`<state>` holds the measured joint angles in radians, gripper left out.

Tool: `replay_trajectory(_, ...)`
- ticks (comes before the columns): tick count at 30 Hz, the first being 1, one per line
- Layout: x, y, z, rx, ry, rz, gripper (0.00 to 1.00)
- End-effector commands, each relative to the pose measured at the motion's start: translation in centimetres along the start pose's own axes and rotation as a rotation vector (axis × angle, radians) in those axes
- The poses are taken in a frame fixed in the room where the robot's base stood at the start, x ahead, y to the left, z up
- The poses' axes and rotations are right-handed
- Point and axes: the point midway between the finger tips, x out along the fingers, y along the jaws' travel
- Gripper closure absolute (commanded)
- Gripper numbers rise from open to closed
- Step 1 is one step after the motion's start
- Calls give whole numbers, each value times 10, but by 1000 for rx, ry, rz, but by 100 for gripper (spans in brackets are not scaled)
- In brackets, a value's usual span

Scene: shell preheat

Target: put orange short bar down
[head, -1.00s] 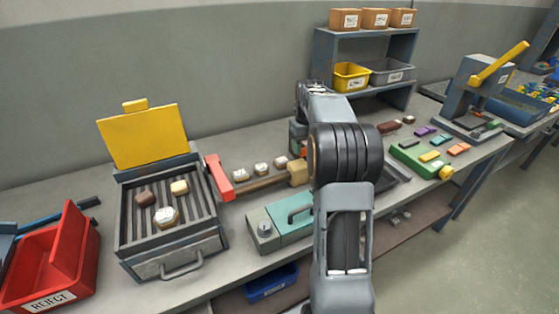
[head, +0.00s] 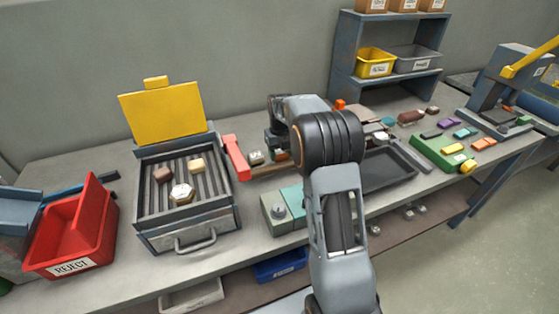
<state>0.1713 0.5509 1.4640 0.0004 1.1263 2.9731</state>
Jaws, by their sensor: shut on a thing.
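My gripper (head: 277,149) points down beside the grill box, left of my dark arm joint. It is shut on the orange short bar (head: 281,156), of which only a small orange patch shows. The bar is at the wooden-handled strip with the red end block (head: 235,158). I cannot tell whether the bar touches the surface below. A small pale-topped piece (head: 256,158) sits just left of my gripper. My arm hides what lies behind it.
A grill box (head: 186,238) with a raised yellow lid holds several pieces. A red REJECT bin (head: 85,235) stands at left. A teal box (head: 283,211) is in front of my gripper.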

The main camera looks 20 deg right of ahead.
Motion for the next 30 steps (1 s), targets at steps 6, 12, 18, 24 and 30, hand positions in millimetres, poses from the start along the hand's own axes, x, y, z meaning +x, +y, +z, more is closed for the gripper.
replay_trajectory(6, 29, 3, 1, 1, 1, 0, 70)
replay_trajectory(12, 35, 3, 1, 1, 0, 0, 70)
replay_trajectory(18, 35, 3, 1, 1, 0, 0, 70)
replay_trajectory(24, 38, 3, 1, 0, 0, 0, 40)
replay_trajectory(30, 38, 3, 1, 0, 0, 0, 21)
